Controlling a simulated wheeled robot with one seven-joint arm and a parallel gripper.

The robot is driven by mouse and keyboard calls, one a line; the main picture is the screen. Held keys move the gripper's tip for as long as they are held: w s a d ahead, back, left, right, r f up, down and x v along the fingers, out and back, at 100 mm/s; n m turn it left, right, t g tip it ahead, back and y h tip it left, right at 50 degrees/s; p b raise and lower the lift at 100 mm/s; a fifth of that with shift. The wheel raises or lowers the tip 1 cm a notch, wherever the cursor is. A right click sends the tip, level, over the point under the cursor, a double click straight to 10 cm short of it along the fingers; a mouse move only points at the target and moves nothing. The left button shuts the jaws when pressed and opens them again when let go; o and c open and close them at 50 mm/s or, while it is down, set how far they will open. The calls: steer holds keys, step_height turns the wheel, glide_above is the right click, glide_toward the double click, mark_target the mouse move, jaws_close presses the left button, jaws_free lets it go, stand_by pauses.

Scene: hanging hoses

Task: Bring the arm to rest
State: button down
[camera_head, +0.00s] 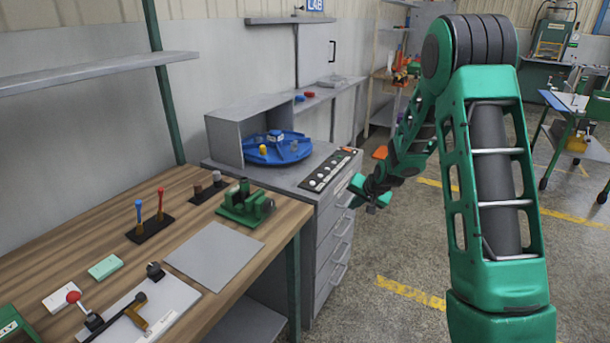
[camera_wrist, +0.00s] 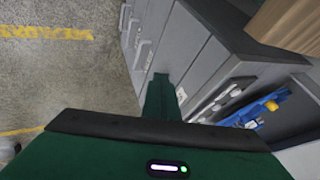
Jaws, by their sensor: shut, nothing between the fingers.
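My green arm rises on the right of the head view and bends over at a dark grey joint. Its far part reaches down and left. My gripper (camera_head: 368,195) hangs in the air just right of the grey drawer cabinet (camera_head: 335,247), over the floor. In the wrist view my gripper (camera_wrist: 160,92) shows as a narrow green finger shape, shut with nothing in it. The cabinet's drawer fronts (camera_wrist: 180,52) lie beyond it, and I cannot tell the exact gap.
A wooden workbench (camera_head: 150,215) holds a grey plate (camera_head: 214,255), a green fixture (camera_head: 245,205) and several small tools. A blue round tray (camera_head: 262,155) sits on the cabinet. The floor (camera_head: 400,255) right of the cabinet is clear. A blue-topped cart (camera_head: 575,103) stands far right.

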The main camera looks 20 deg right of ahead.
steer(key=s+d+r+g+h, duration=0.1)
steer(key=s+r, duration=0.3)
steer(key=s, duration=0.3)
steer(key=s+d+r+n+g, duration=0.15)
steer(key=s+r, duration=0.25)
steer(key=s, duration=0.4)
steer(key=s+d+r+g+h, duration=0.1)
steer(key=s+d+r, duration=0.1)
steer(key=s+r, duration=0.35)
steer(key=s+a+r+g, duration=0.1)
steer(key=s+g, duration=0.1)
steer(key=s, duration=1.2)
steer(key=s+a+r+g+y, duration=0.1)
steer(key=s+a+r+g, duration=0.1)
steer(key=s, duration=1.2)
steer(key=shift+a, duration=0.3)
steer(key=shift+r, duration=0.1)
